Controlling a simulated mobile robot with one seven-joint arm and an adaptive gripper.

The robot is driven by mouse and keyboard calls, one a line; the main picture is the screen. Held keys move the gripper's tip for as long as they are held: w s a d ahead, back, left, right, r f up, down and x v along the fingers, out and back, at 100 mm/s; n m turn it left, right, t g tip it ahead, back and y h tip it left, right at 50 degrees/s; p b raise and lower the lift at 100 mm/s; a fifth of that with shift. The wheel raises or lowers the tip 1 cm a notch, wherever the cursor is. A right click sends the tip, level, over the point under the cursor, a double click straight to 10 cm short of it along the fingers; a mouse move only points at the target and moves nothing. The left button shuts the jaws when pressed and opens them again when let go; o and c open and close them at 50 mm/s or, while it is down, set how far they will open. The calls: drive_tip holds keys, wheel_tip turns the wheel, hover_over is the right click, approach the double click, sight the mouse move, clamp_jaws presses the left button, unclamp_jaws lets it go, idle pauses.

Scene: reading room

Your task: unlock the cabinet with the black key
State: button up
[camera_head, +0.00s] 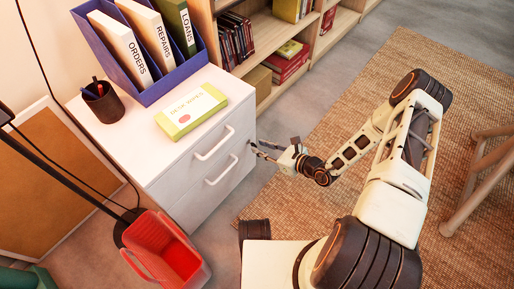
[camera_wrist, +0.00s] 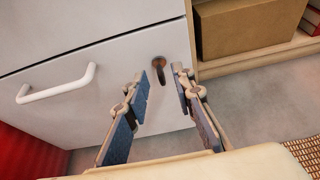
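The white cabinet (camera_head: 200,168) stands left of my arm, with two drawer handles on its front. In the wrist view its front (camera_wrist: 100,97) fills much of the picture, and a small dark brown lock fitting (camera_wrist: 158,62) sits near its right edge. A short dark piece hangs down from this fitting. I cannot tell whether it is the black key; no other key is clear. My gripper (camera_head: 256,148) points at the cabinet front near its right edge. In the wrist view my gripper (camera_wrist: 160,76) is open and empty, its two fingers either side of the fitting's line.
On the cabinet top are a blue file holder (camera_head: 174,90) with binders, a pen cup (camera_head: 101,101) and a green-and-white box (camera_head: 191,108). A red bin (camera_head: 160,240) stands before the cabinet. A bookshelf (camera_head: 272,32) is behind, a wooden chair (camera_head: 482,185) at right.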

sight(252, 145)
drive_tip(key=x, duration=0.2)
drive_tip(key=shift+w+a+f, duration=0.15)
drive_tip(key=shift+a, duration=0.05)
clamp_jaws()
